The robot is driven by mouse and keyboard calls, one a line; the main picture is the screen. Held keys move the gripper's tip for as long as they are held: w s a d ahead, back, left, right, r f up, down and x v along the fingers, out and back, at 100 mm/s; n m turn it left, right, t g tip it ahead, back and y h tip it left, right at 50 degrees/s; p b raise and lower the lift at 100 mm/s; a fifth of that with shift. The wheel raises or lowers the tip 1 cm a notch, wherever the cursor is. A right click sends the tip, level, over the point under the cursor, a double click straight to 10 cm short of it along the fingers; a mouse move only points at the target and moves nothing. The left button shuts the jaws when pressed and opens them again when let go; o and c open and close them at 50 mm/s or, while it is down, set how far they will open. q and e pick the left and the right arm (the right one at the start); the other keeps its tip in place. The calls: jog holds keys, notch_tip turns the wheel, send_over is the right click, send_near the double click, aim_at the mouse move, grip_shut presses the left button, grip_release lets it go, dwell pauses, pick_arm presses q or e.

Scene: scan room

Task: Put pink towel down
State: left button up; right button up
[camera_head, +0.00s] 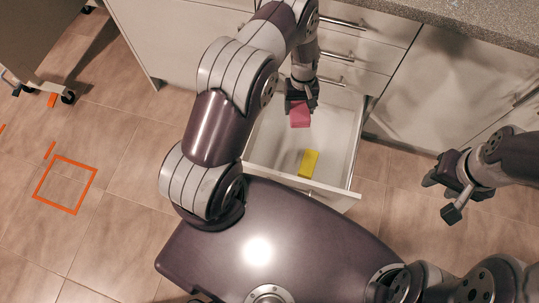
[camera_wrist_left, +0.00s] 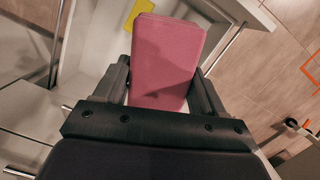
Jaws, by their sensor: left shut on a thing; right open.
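The pink towel (camera_head: 300,114) is a small folded block in the head view, at the tips of my left gripper (camera_head: 301,100). In the left wrist view the pink towel (camera_wrist_left: 166,55) lies between the two dark fingers of my left gripper (camera_wrist_left: 164,85), which is shut on it. The towel is over the inside of the open white drawer (camera_head: 335,140); I cannot tell whether it touches the drawer floor. My right gripper (camera_head: 446,196) is open and empty, out to the right of the drawer.
A yellow block (camera_head: 309,163) lies in the drawer near its front; it also shows in the left wrist view (camera_wrist_left: 138,12). Closed drawers (camera_head: 365,50) and a grey countertop (camera_head: 480,22) are behind. An orange floor square (camera_head: 66,184) is at the left.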

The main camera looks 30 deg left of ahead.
pick_arm(q)
notch_tip(320, 180, down, 13)
jog(key=w+n+b, duration=0.2)
jog(key=n+b, duration=0.1)
jog(key=b, duration=0.7)
jog(key=n+t+b, duration=0.1)
jog(key=n+b, duration=0.6)
jog(key=b, duration=1.8)
send_over(274, 157)
jog(key=shift+h, duration=0.4)
notch_tip(274, 157, down, 23)
jog(key=shift+a+r, duration=0.15)
notch_tip(274, 157, down, 4)
jog(key=b, duration=0.4)
jog(key=shift+r+p, duration=0.15)
jog(key=shift+p, duration=0.15)
jog(key=o, duration=1)
pick_arm(e)
notch_tip(274, 157, down, 43)
jog(key=shift+s, duration=0.45)
jog(key=shift+f, duration=0.1)
